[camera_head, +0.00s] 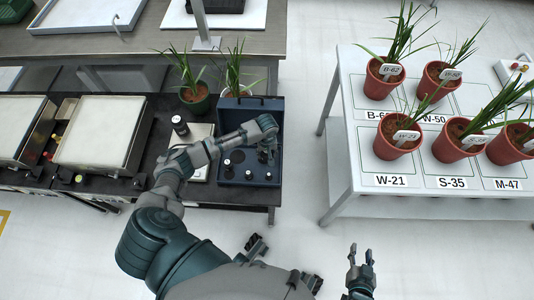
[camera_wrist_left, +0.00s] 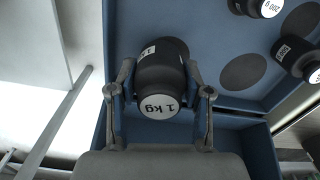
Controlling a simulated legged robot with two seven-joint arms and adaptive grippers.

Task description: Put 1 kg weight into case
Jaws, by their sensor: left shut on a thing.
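The black 1 kg weight (camera_wrist_left: 160,75), with white labels, is between the fingers of my left gripper (camera_wrist_left: 160,98) in the left wrist view. That gripper is shut on it, and the weight is tilted with its "1 kg" label facing the camera. In the head view my left gripper (camera_head: 267,150) is over the right part of the open blue case (camera_head: 274,109); the arm hides part of the case. The case also shows in the left wrist view (camera_wrist_left: 215,60), with dark round recesses and smaller weights in it. My right gripper (camera_head: 361,264) is open and empty, away from the tables.
A black weight (camera_head: 180,126) stands left of the case. Two potted plants (camera_head: 194,97) (camera_head: 236,90) stand behind. The white table (camera_head: 345,185) with several red pots is at right, across a floor gap.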

